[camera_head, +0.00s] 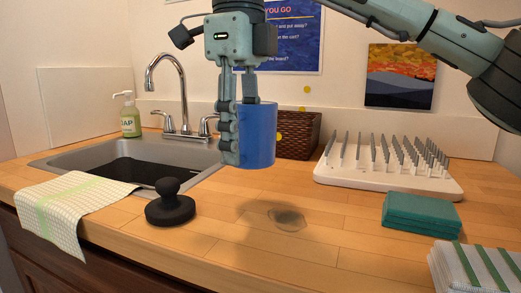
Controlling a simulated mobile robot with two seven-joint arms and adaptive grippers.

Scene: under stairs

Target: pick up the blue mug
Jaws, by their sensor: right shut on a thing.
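The blue mug (259,135) is in the air above the wooden counter, left of the picture's centre, upright as far as I can see. My right gripper (237,150) points down and is shut on the mug's left side. Its fingers cover that side, so the handle is hidden. The mug's shadow falls on the counter below it, apart from the mug. My left gripper is out of the picture.
A black knobbed object (170,205) stands on the counter (330,245) by the sink (75,158). A small clear disc (287,219) lies below the mug. A brown basket (298,138), white pegged rack (390,182) and green sponges (422,213) stand right of it.

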